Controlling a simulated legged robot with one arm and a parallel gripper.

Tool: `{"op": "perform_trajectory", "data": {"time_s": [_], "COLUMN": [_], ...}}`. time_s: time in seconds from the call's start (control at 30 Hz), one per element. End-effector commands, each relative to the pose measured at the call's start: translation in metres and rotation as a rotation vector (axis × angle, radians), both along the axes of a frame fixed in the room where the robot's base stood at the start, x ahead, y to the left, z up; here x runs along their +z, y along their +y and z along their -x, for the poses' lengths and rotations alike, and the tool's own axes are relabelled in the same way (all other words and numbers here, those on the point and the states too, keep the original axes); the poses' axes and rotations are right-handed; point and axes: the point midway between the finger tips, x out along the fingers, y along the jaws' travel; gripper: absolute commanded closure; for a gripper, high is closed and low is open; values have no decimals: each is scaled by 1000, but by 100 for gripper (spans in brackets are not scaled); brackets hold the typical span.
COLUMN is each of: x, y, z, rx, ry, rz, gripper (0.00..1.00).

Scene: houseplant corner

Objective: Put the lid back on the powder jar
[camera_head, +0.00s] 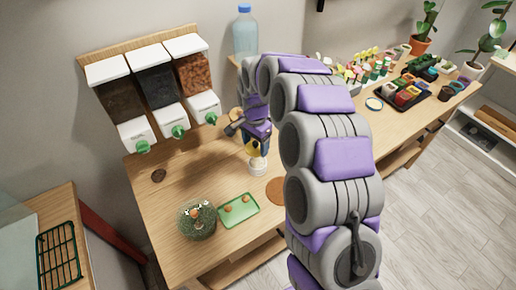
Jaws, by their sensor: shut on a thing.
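A small whitish jar (258,167), which looks like the powder jar, stands upright on the wooden table, left of my arm. My gripper (257,151) points down right above it, with its fingertips at the jar's top. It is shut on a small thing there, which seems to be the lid. The fingers mostly hide it. I cannot tell whether the lid touches the jar's rim or is held just above it.
A brown round mat (276,190), a green tray (238,210) with small orange things and a grassy round pot (196,218) are in front. Dispensers (155,88) hang behind on the left. A blue bottle (245,35) stands at the back. The table's left part is mostly clear.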

Motion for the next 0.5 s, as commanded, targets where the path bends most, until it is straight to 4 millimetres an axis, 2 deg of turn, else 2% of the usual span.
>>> {"op": "perform_trajectory", "data": {"time_s": [0.27,0.5], "x": [-17,-40], "y": [-2,-1], "z": [1,2], "rx": [0,-2], "ry": [3,5], "rz": [-3,0], "gripper": [56,56]}}
